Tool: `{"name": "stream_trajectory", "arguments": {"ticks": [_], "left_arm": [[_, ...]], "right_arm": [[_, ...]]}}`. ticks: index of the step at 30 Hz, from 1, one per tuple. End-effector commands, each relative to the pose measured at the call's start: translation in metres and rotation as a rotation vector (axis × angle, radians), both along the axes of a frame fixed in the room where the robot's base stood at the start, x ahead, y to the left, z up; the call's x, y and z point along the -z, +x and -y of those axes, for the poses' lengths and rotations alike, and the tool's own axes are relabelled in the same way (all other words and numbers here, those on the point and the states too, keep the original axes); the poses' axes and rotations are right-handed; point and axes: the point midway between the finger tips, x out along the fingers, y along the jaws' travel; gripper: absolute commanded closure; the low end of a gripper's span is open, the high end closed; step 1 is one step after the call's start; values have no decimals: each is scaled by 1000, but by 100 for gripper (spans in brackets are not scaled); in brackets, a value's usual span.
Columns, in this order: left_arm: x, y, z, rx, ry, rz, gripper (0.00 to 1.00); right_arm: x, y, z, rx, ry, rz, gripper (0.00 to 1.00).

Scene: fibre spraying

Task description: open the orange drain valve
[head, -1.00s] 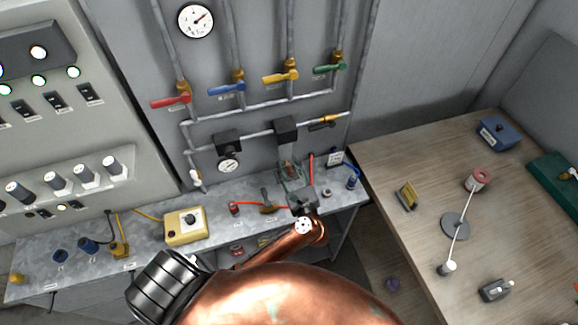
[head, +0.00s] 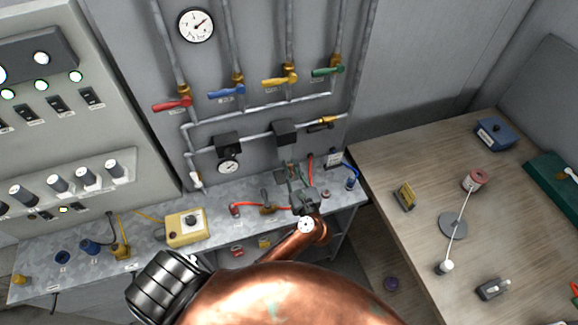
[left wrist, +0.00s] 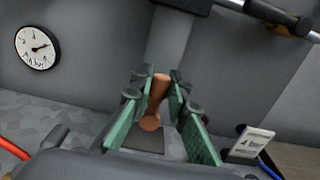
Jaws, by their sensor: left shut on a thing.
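The orange drain valve's handle (left wrist: 157,95) shows in the left wrist view, below a grey vertical block, with a rounded lower end. My left gripper (left wrist: 155,92) has its green-padded fingers on either side of the handle and is shut on it. In the head view my left gripper (head: 292,172) reaches to the back of the metal bench, below the black box on the pipe. There the fingers mostly hide the orange handle. The handle's exact turn angle is hard to tell. My right gripper is not in view.
A white card (left wrist: 250,145) stands close to the right of the fingers. A yellow-handled valve (head: 322,125) is on the pipe above right. Red, blue, yellow and green levers line the wall. A yellow box (head: 186,228) sits on the bench (head: 220,199). A wooden table (head: 415,240) stands right.

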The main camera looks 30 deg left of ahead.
Motion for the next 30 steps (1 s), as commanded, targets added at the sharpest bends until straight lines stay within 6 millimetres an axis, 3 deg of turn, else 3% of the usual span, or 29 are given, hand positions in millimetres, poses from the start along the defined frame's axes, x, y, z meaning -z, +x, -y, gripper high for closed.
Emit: {"name": "stream_trajectory", "arguments": {"ticks": [8,9,17,25,30], "left_arm": [[0,1,1,3,10,-9,100],[0,1,1,3,10,-9,84],[0,1,1,3,8,-8,67],[0,0,2,2,8,-8,67],[2,-12,15,2,5,-10,67]], "right_arm": [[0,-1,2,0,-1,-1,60],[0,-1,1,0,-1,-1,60],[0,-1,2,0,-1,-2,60],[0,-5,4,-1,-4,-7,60],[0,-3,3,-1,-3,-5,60]]}}
